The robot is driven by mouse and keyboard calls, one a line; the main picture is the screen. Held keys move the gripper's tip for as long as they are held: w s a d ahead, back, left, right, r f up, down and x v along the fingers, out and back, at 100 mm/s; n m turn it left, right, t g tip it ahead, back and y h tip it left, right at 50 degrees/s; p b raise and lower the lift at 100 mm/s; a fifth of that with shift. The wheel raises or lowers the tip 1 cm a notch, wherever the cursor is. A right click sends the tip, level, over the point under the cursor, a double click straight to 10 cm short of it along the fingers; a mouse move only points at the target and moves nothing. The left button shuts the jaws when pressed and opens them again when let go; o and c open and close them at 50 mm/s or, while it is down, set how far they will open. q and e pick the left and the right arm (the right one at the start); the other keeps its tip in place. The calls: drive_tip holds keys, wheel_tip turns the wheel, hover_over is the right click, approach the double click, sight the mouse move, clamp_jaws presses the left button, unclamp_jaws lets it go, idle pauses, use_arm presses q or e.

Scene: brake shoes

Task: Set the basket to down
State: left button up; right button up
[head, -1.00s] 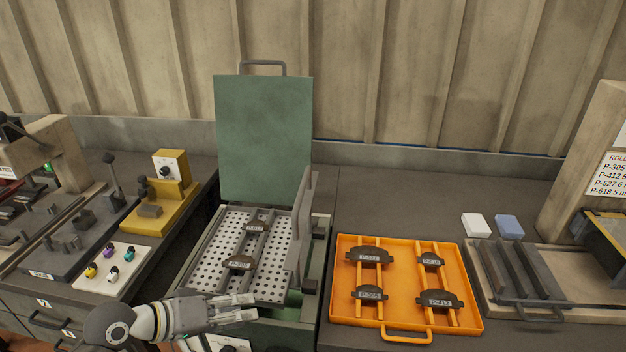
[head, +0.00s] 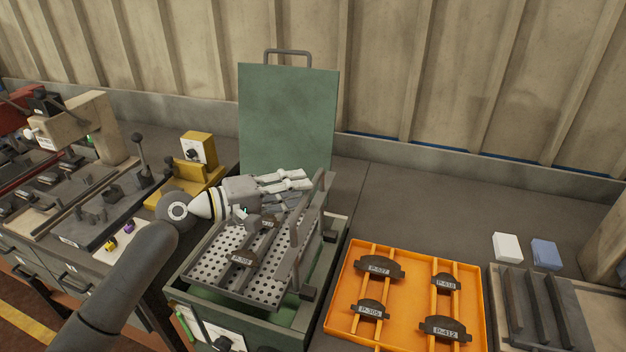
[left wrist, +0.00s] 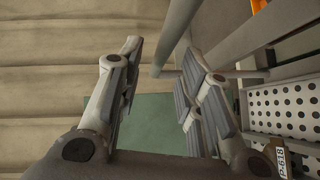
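The basket (head: 266,287) is a grey perforated tray at the top of the open green tank (head: 195,305), around rim height, with green tank interior showing below its front. A tall grey frame (head: 297,240) rises at its right side. Two dark brake shoes sit in it, the nearer one (head: 241,259) in clear view. My left gripper (head: 303,179) is above the basket's back part, near the top of the frame. In the left wrist view its fingers (left wrist: 162,50) are apart, with a grey bar (left wrist: 178,35) beyond them; contact cannot be told. My right gripper is not in view.
The green lid (head: 287,115) stands open behind the basket. An orange tray (head: 413,268) with several brake shoes lies to the right, with white and blue blocks (head: 507,247) beyond. A yellow fixture (head: 190,178) stands to the left. The bench behind the orange tray is clear.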

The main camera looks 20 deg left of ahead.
use_arm(q)
drive_tip(key=p+x, duration=0.1)
drive_tip(key=x, duration=0.3)
drive_tip(key=shift+d, duration=0.1)
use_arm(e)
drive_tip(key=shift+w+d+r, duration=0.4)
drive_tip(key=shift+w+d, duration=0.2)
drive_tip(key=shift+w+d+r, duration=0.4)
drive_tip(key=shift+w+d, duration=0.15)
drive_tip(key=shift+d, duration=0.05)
use_arm(q)
drive_tip(key=shift+c, duration=0.4)
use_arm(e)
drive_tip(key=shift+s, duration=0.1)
use_arm(q)
drive_tip(key=c, duration=0.5)
clamp_jaws()
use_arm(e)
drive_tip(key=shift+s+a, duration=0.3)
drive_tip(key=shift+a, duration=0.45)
